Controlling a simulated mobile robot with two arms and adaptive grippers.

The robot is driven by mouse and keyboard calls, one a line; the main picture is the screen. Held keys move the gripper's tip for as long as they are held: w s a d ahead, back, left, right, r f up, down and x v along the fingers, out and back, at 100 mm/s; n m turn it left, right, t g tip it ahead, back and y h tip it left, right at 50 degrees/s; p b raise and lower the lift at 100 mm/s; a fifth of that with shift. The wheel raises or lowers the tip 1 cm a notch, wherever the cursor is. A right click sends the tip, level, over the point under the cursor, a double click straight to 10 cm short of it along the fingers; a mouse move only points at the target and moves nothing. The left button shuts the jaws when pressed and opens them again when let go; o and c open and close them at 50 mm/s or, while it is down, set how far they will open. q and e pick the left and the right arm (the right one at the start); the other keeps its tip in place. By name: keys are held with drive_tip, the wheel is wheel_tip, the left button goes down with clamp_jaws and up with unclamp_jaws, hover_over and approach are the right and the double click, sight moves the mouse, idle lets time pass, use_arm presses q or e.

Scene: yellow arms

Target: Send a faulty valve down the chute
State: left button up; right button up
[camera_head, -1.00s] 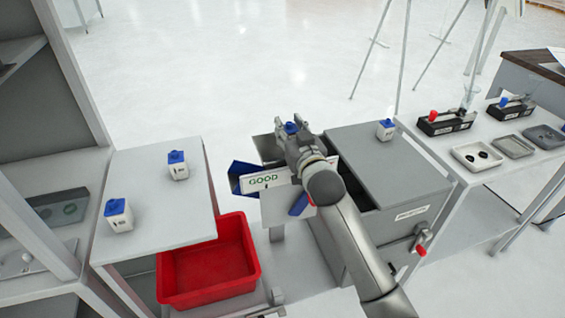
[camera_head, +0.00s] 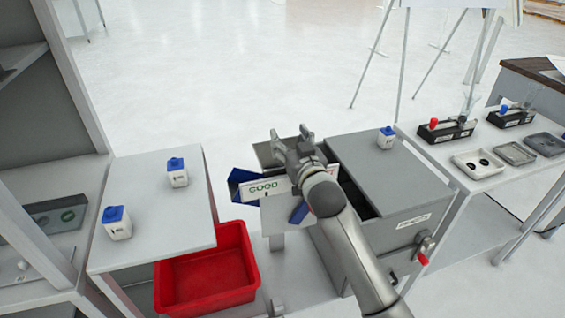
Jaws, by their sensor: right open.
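My right gripper (camera_head: 291,138) is open above the chute, its fingers pointing away from me, with no valve visible between them. The chute has a white sign reading GOOD (camera_head: 264,188) and blue flaps (camera_head: 240,180); my gripper and arm hide its middle and the right part of the sign. White valves with blue tops stand on the left table, one farther back (camera_head: 177,173) and one nearer (camera_head: 117,223). Another valve (camera_head: 386,138) stands on the grey cabinet to the right. My left gripper is out of view.
A red bin (camera_head: 250,262) sits beside the left table (camera_head: 150,200). The grey cabinet (camera_head: 385,175) has a labelled front with a red-ended handle (camera_head: 423,259). A right-hand bench (camera_head: 480,172) holds black fixtures and small trays. Shelving stands at the far left.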

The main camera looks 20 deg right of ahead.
drive_tip(key=s, duration=1.1)
drive_tip(key=shift+s+d, duration=0.2)
drive_tip(key=shift+s, duration=0.2)
drive_tip(key=s+f+g, duration=0.7)
drive_tip(key=s+f, duration=0.4)
drive_tip(key=f, duration=0.4)
drive_tip(key=s+f+n+g, duration=0.1)
drive_tip(key=s+f+g, duration=0.35)
drive_tip(key=s, duration=0.45)
drive_tip(key=s+f+n+g, duration=0.1)
drive_tip(key=s+f+g, duration=0.3)
drive_tip(key=s, duration=0.6)
wheel_tip(320, 180, down, 28)
drive_tip(key=s, duration=0.2)
drive_tip(key=s+d+f+g, duration=0.1)
drive_tip(key=s+d+f, duration=0.2)
drive_tip(key=s+f, duration=1.2)
drive_tip(key=shift+s+f+h, duration=0.2)
drive_tip(key=shift+s+h, duration=0.1)
drive_tip(key=shift+s, duration=0.35)
